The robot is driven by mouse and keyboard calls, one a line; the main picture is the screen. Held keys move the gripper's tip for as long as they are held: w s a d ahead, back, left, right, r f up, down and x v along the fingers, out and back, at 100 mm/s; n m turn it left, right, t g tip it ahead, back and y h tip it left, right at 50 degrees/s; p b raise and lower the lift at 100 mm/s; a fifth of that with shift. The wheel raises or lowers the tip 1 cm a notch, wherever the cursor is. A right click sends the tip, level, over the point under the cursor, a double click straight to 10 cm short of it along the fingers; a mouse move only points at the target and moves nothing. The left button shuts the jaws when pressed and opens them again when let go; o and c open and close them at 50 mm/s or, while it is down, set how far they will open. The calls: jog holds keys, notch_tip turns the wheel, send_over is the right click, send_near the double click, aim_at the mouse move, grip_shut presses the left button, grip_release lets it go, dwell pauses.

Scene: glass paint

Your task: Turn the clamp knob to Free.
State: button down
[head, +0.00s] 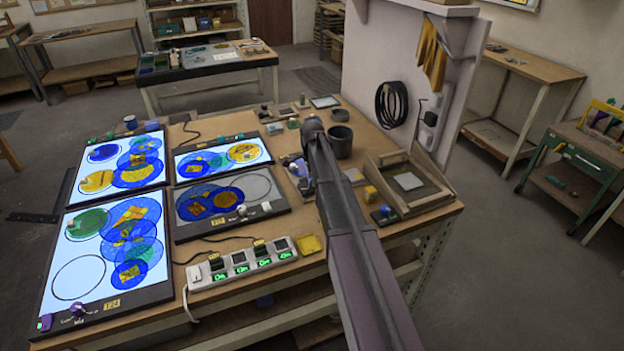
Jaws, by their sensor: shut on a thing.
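A wooden jig (447,192) with a pale square plate in it stands at the right end of the workbench. At its front left corner is a small dark base with a blue knob (385,210), which may be the clamp knob. Its markings are too small to read, so I cannot tell its setting. My arm rises from the bottom right and ends in the picture at a dark rounded joint, left of the jig. My gripper does not show clearly; the arm seems to hide it. Small grey and blue things beside the arm are too unclear to name.
Lit panels with coloured glass discs (132,227) fill the bench's left side. A power strip (240,264) and a yellow block (309,245) lie near the front edge. A dark cup (340,142) stands behind the jig, beside my arm.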

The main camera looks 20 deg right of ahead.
jog(key=shift+c, duration=1.7)
grip_release()
jog(key=shift+n, duration=0.5)
